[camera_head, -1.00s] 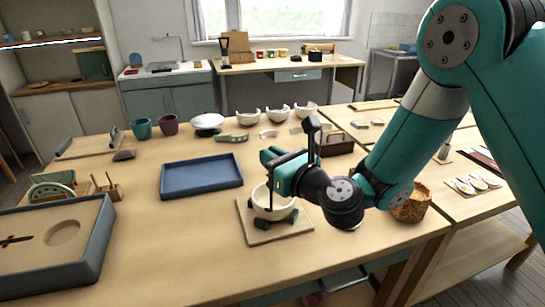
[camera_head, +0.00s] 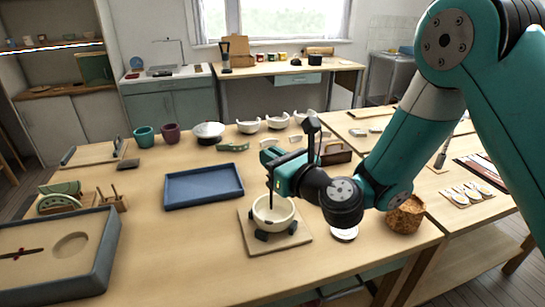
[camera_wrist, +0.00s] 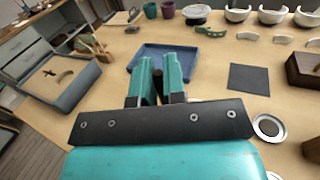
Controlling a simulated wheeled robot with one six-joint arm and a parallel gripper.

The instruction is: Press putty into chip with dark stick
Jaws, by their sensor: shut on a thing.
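A cream bowl (camera_head: 261,222) stands on dark supports on a square wooden board (camera_head: 252,245) in the head view. My gripper (camera_head: 274,166) is above the bowl, shut on a dark stick (camera_head: 271,188). The stick hangs roughly upright, its lower end over or inside the bowl's mouth. I cannot tell whether it touches the bowl. In the wrist view my gripper (camera_wrist: 160,82) shows two teal fingers with the dark stick (camera_wrist: 158,78) between them. The bowl is hidden in the wrist view. I cannot make out the chip or any putty.
An empty blue tray (camera_head: 203,203) lies left of the board. A grey-rimmed box (camera_head: 97,259) is at the front left. Chipped white bowls (camera_head: 276,123) and cups (camera_head: 145,136) line the back.

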